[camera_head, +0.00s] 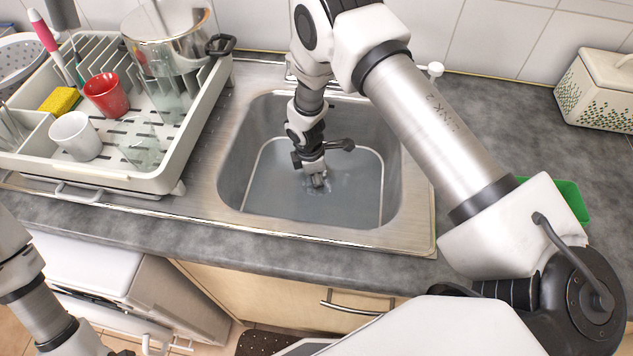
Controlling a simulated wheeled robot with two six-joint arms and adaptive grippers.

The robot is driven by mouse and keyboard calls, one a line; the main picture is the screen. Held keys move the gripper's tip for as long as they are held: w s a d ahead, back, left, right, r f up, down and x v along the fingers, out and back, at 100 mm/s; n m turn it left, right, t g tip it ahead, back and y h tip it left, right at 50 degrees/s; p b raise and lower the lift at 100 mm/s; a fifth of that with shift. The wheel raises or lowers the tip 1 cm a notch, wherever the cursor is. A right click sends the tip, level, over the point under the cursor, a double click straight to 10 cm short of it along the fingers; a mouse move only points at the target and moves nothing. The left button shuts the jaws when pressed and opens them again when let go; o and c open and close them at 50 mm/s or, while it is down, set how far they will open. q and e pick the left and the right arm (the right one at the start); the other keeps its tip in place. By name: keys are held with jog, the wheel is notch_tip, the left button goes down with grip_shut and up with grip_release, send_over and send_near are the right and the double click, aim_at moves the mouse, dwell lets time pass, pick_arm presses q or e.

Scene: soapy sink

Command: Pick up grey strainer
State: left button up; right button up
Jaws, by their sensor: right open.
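My right arm reaches over the counter and down into the steel sink (229,170). My right gripper (318,181) is open, low in the sink at the water (285,195), pointing down. It is small in view and partly hidden by its own wrist. I cannot clearly make out a grey strainer in the sink; the area under the gripper is covered by the gripper and cloudy water. A pale grey-white bowl with holes (14,62) shows at the far left edge, partly cut off, behind the dish rack. My left arm enters at the lower left; its gripper is not visible.
A white dish rack (150,181) left of the sink holds a red cup (106,95), a white mug (75,137), glasses, a steel pot (170,50) and a yellow sponge (60,100). A patterned box (597,95) and a green item (570,197) are at right.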

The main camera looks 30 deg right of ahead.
jog(key=shift+s+r, duration=0.1)
jog(key=shift+s, duration=0.15)
jog(key=shift+c, duration=0.9)
jog(key=c, duration=0.6)
jog(key=shift+w, duration=0.1)
grip_shut()
